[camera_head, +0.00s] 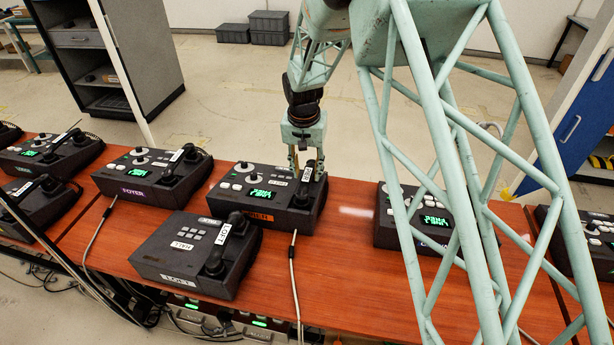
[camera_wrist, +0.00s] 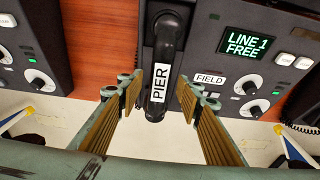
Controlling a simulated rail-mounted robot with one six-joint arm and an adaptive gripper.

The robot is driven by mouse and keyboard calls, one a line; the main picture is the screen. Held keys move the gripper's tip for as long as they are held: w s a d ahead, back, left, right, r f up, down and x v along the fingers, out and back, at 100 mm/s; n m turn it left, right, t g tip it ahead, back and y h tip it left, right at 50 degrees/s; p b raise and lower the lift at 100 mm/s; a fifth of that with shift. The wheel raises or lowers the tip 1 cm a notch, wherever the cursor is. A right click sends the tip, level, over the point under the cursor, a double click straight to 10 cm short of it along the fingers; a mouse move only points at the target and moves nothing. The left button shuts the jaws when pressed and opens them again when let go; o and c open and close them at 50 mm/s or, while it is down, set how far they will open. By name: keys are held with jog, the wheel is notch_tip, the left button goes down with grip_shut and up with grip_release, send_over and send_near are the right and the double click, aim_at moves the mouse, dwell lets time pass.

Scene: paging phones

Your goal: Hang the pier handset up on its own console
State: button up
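The pier handset is black with a white PIER label; in the wrist view it (camera_wrist: 161,60) lies upright in the picture along the edge of a dark console (camera_wrist: 213,60). In the head view the handset (camera_head: 304,190) is on the right side of that console (camera_head: 228,197), which has a lit green display and an orange front label too small to read surely. A white FIELD plate (camera_wrist: 211,78) is on its top beside the handset. My gripper (camera_wrist: 158,98) is open, one finger on each side of the handset, with gaps visible. Whether the handset is fully seated cannot be told.
A FOYER console (camera_head: 140,175) stands to the left, and a LOFT console (camera_head: 185,255) with its handset stands in front. Another lit console (camera_head: 388,228) is to the right, partly behind my arm. Cords run over the wooden table (camera_head: 340,285). Bare tabletop lies right of the pier handset.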

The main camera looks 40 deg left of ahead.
aim_at(306, 178)
notch_tip(306, 178, up, 8)
jog(key=s, duration=0.1)
jog(key=shift+d, duration=0.25)
dwell(0.5)
